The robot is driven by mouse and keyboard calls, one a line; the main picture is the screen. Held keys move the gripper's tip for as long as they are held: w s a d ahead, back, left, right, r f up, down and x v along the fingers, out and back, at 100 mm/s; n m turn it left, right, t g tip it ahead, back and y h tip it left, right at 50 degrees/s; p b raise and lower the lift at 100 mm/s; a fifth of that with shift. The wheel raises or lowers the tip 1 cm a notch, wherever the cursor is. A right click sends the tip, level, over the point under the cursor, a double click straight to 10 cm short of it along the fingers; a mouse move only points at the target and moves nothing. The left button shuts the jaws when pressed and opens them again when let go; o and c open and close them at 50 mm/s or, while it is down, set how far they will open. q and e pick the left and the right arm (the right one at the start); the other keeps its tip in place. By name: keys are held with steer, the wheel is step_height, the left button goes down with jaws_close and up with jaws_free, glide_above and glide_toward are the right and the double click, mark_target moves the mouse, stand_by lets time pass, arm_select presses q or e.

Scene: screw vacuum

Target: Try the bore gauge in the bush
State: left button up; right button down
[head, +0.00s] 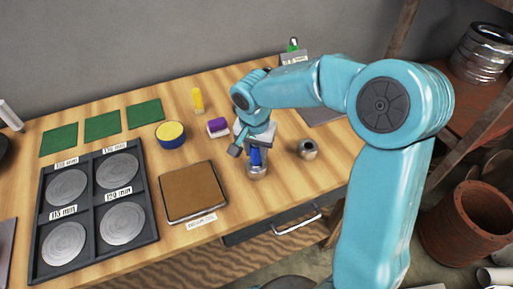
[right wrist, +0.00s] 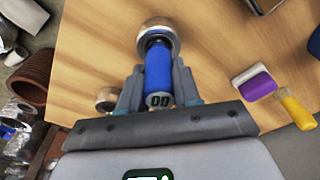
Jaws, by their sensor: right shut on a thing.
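My right gripper (head: 255,148) is shut on the blue handle of the bore gauge (right wrist: 158,72), which it holds upright over a metal bush (head: 257,172). In the right wrist view the gauge's dark lower end meets the open top of this bush (right wrist: 171,32). How deep it sits inside I cannot tell. A second metal bush (head: 307,150) stands apart on the bench to the right, partly hidden by a finger in the right wrist view (right wrist: 106,95). My left gripper is not in view.
The wooden bench (head: 230,223) holds a brown-topped pad (head: 193,190), a dark tray with several metal discs (head: 92,203), green mats (head: 103,126), a yellow-topped round tin (head: 171,134), a purple-topped block (head: 217,126) and a yellow-handled tool (head: 198,100). The bench's front edge is close to the bush.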

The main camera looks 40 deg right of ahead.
steer(key=shift+r, duration=0.15)
steer(key=shift+r+p, duration=2.45)
steer(key=shift+r, duration=0.95)
